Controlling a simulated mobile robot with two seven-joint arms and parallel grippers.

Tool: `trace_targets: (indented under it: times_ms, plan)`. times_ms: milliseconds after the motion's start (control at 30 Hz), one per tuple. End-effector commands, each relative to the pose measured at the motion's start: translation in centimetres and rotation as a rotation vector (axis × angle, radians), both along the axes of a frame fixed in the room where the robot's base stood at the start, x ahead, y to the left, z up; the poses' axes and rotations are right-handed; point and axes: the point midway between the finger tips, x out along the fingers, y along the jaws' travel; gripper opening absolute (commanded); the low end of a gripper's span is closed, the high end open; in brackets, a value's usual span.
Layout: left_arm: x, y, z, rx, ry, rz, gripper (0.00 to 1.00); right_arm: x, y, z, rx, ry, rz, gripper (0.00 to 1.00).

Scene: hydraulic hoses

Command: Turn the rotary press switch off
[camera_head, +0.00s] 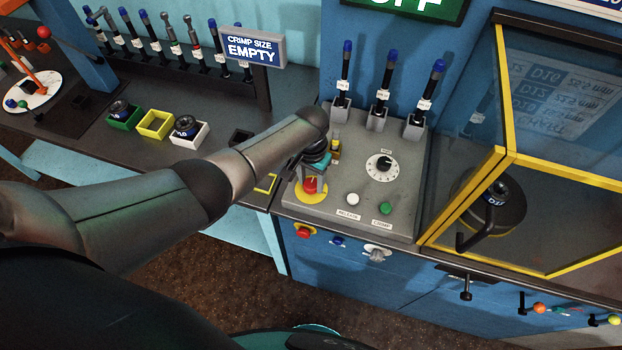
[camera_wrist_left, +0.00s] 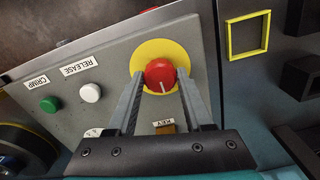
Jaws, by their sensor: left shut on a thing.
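The rotary press switch is a round red knob (camera_head: 310,185) on a yellow disc on the grey control panel (camera_head: 345,205). In the left wrist view the red knob (camera_wrist_left: 160,75) shows a white line pointing down the picture. My left gripper (camera_head: 312,177) reaches down over it from above. In the left wrist view its two fingers (camera_wrist_left: 160,82) are shut on the knob, one on each side. In the head view the gripper hides part of the knob. My right gripper does not show.
The panel also has a white RELEASE button (camera_head: 353,199), a green CRIMP button (camera_head: 385,208) and a black dial (camera_head: 384,163). Three blue-tipped levers (camera_head: 388,85) stand behind. A yellow-framed clear guard (camera_head: 500,110) rises at right. Small coloured trays (camera_head: 155,125) stand at left.

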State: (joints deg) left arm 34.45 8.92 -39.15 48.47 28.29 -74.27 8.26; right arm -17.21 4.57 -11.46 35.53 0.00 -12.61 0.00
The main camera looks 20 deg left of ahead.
Motion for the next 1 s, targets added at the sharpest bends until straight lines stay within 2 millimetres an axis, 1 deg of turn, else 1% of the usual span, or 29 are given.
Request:
trace_targets:
  times_ms: [33,200,300,533,667,767,1000]
  plan:
    - [0.1,-0.1,0.1,-0.003,-0.002,0.003,0.53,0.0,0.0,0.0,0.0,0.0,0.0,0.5]
    - [0.1,0.0,0.1,-0.001,-0.002,0.002,0.72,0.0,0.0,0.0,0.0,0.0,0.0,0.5]
    - [0.1,0.0,0.0,-0.001,-0.002,0.001,0.81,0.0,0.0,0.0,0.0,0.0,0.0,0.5]
    - [0.0,0.0,0.1,-0.001,-0.001,0.001,0.81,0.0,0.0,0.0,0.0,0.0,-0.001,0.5]
    - [0.1,0.0,0.7,-0.001,-0.002,0.0,0.81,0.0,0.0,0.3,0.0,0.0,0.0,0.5]
    - [0.1,0.0,1.9,-0.003,-0.002,0.0,0.81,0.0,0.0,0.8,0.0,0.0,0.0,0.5]
    - [0.1,0.0,5.7,-0.001,-0.004,-0.001,0.81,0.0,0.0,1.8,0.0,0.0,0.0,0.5]
